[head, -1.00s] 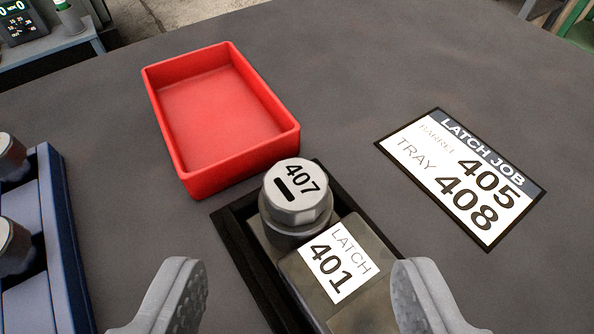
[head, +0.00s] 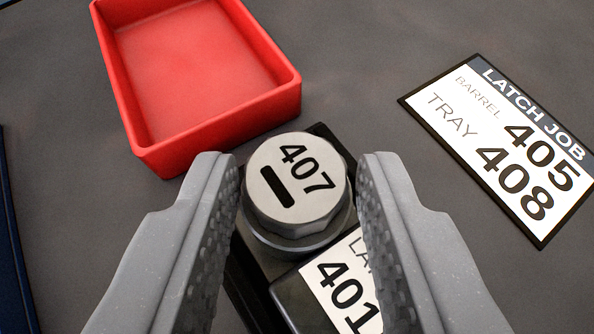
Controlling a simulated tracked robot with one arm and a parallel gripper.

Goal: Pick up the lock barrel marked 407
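The lock barrel marked 407 (head: 312,207) is a grey faceted cylinder with a black slot on its top face. It sits upright in the dark latch block (head: 290,297), whose white label reads 401 and is partly hidden by my right finger. My gripper (head: 298,180) is open, with one ridged grey finger on each side of the barrel. A small gap shows between the left finger and the barrel. The right finger is close to the barrel's side, and I cannot tell if it touches.
An empty red tray (head: 205,130) stands just behind the latch on the left. A card (head: 510,150) headed LATCH JOB, reading barrel 405 and tray 408, lies flat at the right. A blue rack edge (head: 14,260) shows at the far left. The grey table is otherwise clear.

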